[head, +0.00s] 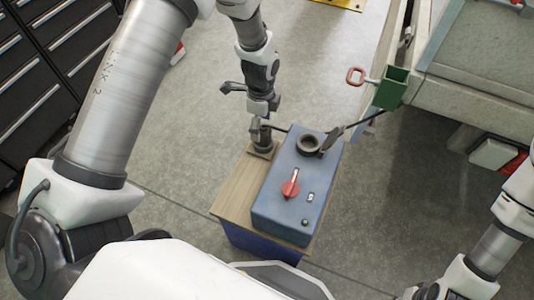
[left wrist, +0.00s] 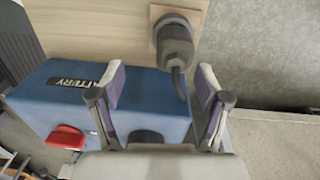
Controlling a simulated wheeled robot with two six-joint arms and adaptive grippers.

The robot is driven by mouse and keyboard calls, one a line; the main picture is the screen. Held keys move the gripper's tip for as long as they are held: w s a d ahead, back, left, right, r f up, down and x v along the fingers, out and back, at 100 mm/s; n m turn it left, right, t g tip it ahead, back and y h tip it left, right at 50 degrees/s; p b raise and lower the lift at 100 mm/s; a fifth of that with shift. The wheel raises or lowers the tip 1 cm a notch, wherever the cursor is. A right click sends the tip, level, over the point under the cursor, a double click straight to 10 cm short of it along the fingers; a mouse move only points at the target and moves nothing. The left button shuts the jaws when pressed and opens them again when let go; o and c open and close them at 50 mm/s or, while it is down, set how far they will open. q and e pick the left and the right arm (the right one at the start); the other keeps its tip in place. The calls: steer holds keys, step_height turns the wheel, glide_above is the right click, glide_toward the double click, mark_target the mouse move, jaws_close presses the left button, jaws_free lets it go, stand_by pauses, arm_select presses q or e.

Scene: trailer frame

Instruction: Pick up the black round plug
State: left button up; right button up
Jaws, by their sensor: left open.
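The black round plug (head: 264,142) stands on a small wooden plate at the back left corner of a wooden-topped stand, beside a blue box. In the left wrist view the plug (left wrist: 175,45) shows at the top, with its cable bending down past the box edge. My left gripper (head: 262,122) is above the plug in the head view. In the left wrist view its fingers (left wrist: 160,82) are apart and empty, with the plug beyond the tips, nearer the right finger. My right arm shows at the lower right of the head view, but its gripper is not visible.
The blue box (head: 285,195) has a red switch (head: 290,187) and a black round socket (head: 309,144) with a raised lid. A black cable (head: 375,116) runs toward the trailer frame (head: 465,95) at right. A green bracket (head: 391,88) juts out there. Dark drawers stand at left.

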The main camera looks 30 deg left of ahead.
mark_target(263, 136)
arm_select(q)
steer(key=shift+w+f+m+b, duration=0.15)
steer(key=shift+w+b, duration=0.1)
steer(key=shift+w, duration=0.15)
steer(key=shift+w+f+m+b, duration=0.1)
steer(key=shift+w+m+b, duration=0.1)
steer(key=shift+w, duration=0.5)
steer(key=f+b, duration=0.1)
steer(key=f, duration=0.1)
steer(key=f+b, duration=0.1)
steer(key=f, duration=0.1)
steer(key=f+b, duration=0.1)
steer(key=f, duration=0.2)
steer(key=shift+s+a, duration=0.15)
steer(key=shift+s, duration=0.1)
steer(key=shift+c, duration=1.1)
steer(key=c, duration=0.6)
arm_select(e)
step_height(263, 136, down, 6)
steer(key=shift+r, duration=0.2)
